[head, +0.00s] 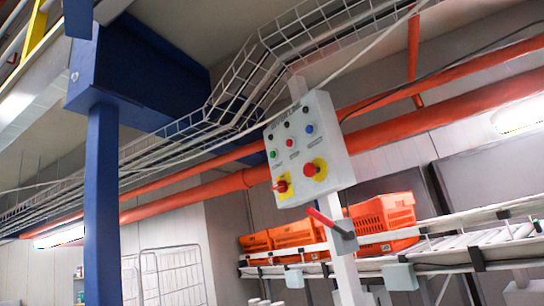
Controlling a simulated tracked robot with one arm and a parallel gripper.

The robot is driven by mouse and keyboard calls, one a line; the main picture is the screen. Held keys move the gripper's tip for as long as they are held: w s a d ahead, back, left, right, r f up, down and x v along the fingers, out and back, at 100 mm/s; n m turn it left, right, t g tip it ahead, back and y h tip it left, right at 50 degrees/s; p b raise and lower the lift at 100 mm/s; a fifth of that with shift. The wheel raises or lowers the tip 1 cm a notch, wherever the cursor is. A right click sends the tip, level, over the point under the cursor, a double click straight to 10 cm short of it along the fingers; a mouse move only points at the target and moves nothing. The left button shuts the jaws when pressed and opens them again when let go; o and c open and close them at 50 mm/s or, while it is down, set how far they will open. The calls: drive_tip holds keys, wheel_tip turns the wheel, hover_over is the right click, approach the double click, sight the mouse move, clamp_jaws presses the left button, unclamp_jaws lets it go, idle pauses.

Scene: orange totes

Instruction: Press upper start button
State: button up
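A white control box (338,150) is mounted on a light post, right of the middle of the head view and tilted in the picture. Its front carries a green button (273,154) at the left, with a small label below it that seems to read START. A red button (292,143) and a blue button (309,129) sit to its right in the same row. Small dark indicators are above them. Below are a red rotary switch (282,185) and a red mushroom button (313,168) on yellow plates. My gripper is not in view, and nothing touches the box.
A red-handled grey lever (335,225) sticks out below the box. Orange totes (383,213) stand on a roller conveyor (480,243) behind. A blue column (102,200), orange pipes (430,118) and a wire cable tray (235,85) surround the box.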

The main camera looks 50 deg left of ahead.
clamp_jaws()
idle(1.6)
